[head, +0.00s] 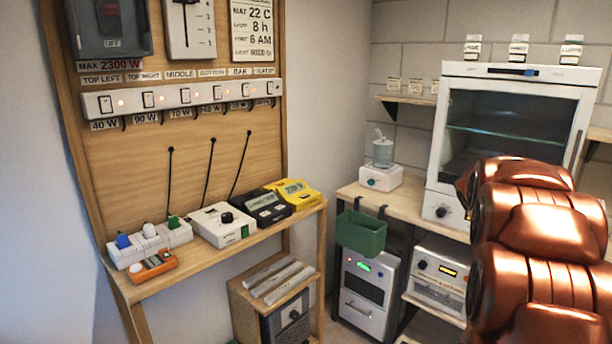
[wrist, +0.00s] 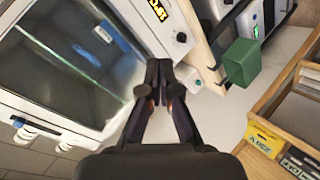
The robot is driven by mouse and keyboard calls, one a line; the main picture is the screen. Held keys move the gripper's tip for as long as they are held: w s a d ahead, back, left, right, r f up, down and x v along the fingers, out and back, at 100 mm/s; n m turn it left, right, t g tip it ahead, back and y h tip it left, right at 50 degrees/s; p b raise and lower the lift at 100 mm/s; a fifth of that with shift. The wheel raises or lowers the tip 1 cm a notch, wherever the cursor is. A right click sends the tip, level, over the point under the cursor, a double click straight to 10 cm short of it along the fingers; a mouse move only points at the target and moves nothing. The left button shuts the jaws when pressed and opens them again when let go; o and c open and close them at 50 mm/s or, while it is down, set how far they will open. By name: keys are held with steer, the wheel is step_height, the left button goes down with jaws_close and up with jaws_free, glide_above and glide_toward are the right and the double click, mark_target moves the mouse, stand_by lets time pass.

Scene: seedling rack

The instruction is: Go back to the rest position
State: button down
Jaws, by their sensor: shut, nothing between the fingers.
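My gripper (wrist: 158,82) shows in the wrist view with its two dark fingers together and nothing between them. It hangs in the air in front of the glass-doored white cabinet (wrist: 121,105). That cabinet also stands at the right in the head view (head: 437,137), on a wooden bench. My copper-coloured arm fills the right side of the head view and covers part of the cabinet. My gripper is not seen in the head view.
A green bin (head: 361,233) hangs at the bench's front edge. A wooden switch panel with a power strip (head: 180,97) stands at left above a shelf (head: 210,256) of meters and plugs. Free floor shows between bench and shelf in the wrist view.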

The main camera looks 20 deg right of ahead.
steer(key=s+a+f+g+y+p, duration=0.1)
steer(key=s+a+f+y, duration=0.2)
steer(key=a, duration=0.7)
steer(key=s+a+f+m+g+y, duration=0.1)
steer(key=s+a+f+g, duration=0.1)
steer(key=s+a, duration=0.6)
steer(key=s+a+f+g+y+p, duration=0.1)
steer(key=s+a+f+y, duration=0.15)
steer(key=a, duration=1.05)
steer(key=s+a+f+g+y, duration=0.1)
steer(key=s+a+f+g, duration=0.1)
steer(key=s+a, duration=0.6)
steer(key=s+a+f+g+y, duration=0.2)
steer(key=s+a+f+g, duration=0.1)
steer(key=s+a, duration=0.6)
steer(key=s+p, duration=0.1)
steer(key=s, duration=0.3)
